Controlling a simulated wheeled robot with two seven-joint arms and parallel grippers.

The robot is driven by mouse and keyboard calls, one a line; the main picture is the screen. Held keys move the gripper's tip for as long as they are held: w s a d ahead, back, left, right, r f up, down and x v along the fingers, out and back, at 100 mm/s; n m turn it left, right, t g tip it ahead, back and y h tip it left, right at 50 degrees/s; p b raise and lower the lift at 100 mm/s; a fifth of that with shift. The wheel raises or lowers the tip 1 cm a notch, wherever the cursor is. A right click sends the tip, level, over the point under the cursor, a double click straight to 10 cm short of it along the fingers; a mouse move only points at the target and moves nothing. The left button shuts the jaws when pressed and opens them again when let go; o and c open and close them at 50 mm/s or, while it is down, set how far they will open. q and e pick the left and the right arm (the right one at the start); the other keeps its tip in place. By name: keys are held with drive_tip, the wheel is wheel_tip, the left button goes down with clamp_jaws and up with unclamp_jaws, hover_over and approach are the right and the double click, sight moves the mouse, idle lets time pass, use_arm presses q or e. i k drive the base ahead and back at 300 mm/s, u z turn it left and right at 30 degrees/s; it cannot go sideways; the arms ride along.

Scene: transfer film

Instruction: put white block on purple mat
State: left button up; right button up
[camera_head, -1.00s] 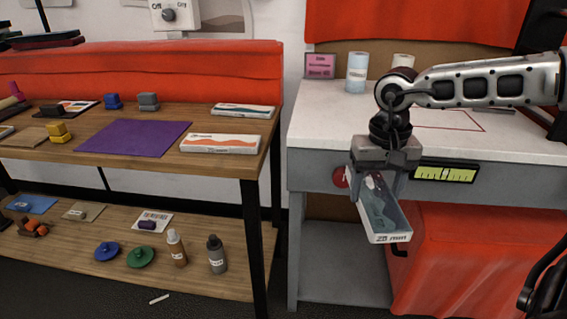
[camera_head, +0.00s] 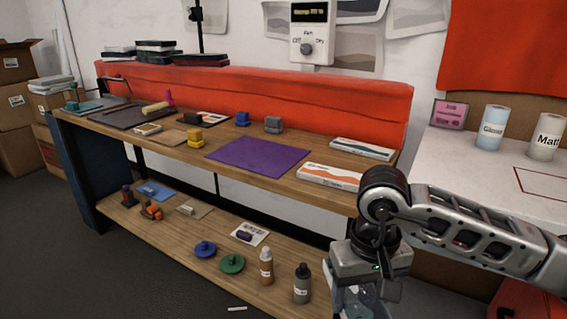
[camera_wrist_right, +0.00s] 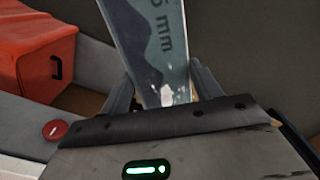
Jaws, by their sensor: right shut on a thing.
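The purple mat (camera_head: 257,157) lies flat and bare on the wooden table's upper top. My right gripper (camera_head: 366,299) is at the bottom of the head view, in front of the table and apart from the mat, to its lower right. Most of the block is cut off by the head view's lower edge. In the right wrist view the block (camera_wrist_right: 152,40) stands out between both fingers, with "mm" lettering on its face. My left gripper is not in view.
Two white boxes (camera_head: 330,177) (camera_head: 361,149) lie right of the mat. A yellow stamp (camera_head: 195,137), a blue one (camera_head: 242,119) and a grey one (camera_head: 273,125) stand around it. Bottles (camera_head: 302,284) stand on the lower shelf. A white counter (camera_head: 455,165) is at right.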

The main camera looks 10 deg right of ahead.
sight(255, 155)
drive_tip(key=u, duration=1.85)
drive_tip(key=i, duration=1.05)
drive_tip(key=z, duration=2.2)
